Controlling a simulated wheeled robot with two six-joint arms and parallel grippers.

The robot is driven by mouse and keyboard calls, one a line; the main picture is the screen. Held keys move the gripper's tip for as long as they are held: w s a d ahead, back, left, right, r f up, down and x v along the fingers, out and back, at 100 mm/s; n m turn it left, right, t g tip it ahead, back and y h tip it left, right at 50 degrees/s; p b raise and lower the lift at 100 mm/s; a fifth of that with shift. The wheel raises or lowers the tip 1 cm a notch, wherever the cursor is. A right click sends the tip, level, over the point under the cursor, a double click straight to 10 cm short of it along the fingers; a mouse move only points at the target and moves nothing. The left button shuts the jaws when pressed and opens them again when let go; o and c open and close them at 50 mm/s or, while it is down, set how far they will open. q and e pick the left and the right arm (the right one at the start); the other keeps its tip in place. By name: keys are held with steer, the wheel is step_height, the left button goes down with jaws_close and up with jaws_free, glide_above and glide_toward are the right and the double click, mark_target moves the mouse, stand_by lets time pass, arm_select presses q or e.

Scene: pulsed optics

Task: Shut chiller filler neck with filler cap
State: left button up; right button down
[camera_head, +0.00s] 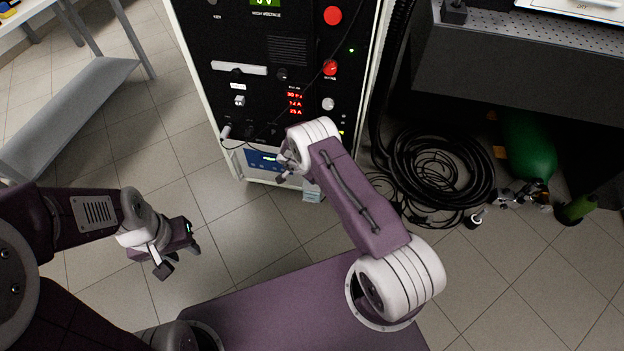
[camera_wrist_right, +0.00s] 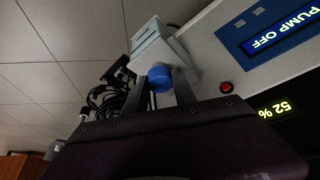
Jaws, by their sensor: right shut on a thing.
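In the right wrist view a blue cap (camera_wrist_right: 159,77) sits between the fingertips of my right gripper (camera_wrist_right: 158,90), which is shut on it. Just beyond the cap is a pale box (camera_wrist_right: 153,43) projecting from the chiller front; I cannot tell whether the cap touches it. The opening of a filler neck cannot be made out. The chiller panel (camera_wrist_right: 265,38) reads "PUMP OFF". In the head view my right gripper (camera_head: 284,170) is in front of the rack's low blue panel (camera_head: 258,161), with the cap hidden. My left gripper (camera_head: 180,261) is open and empty over the floor.
The black instrument rack (camera_head: 270,60) stands ahead, with a thin cable hanging across its front. Coiled black hoses (camera_head: 440,170) and a green cylinder (camera_head: 527,145) lie to the right under the bench (camera_head: 500,65).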

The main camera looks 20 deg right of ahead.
steer(key=shift+w+a+f+m+g+b, duration=0.1)
steer(key=shift+w+f+m+g+b, duration=0.1)
steer(key=shift+m+b, duration=0.3)
steer(key=shift+w+f+m+g+b, duration=0.1)
steer(key=shift+f+m+g+b, duration=0.15)
steer(key=shift+m, duration=0.35)
steer(key=shift+s+r, duration=0.1)
steer(key=shift+r, duration=0.2)
arm_select(q)
step_height(320, 180, down, 3)
steer(key=shift+r, duration=0.1)
arm_select(e)
steer(key=shift+r, duration=0.1)
steer(key=c, duration=0.9)
jaws_free()
steer(key=shift+c, duration=0.2)
steer(key=shift+s, duration=0.1)
arm_select(q)
step_height(320, 180, up, 4)
steer(key=p, duration=0.4)
steer(key=shift+r+p, duration=0.25)
steer(key=shift+p, duration=0.1)
arm_select(e)
steer(key=w+v, duration=0.1)
steer(key=v, duration=0.7)
steer(key=shift+s+a+r, duration=0.3)
steer(key=shift+s+r, duration=0.05)
steer(key=shift+s, duration=0.15)
steer(key=shift+o, duration=0.2)
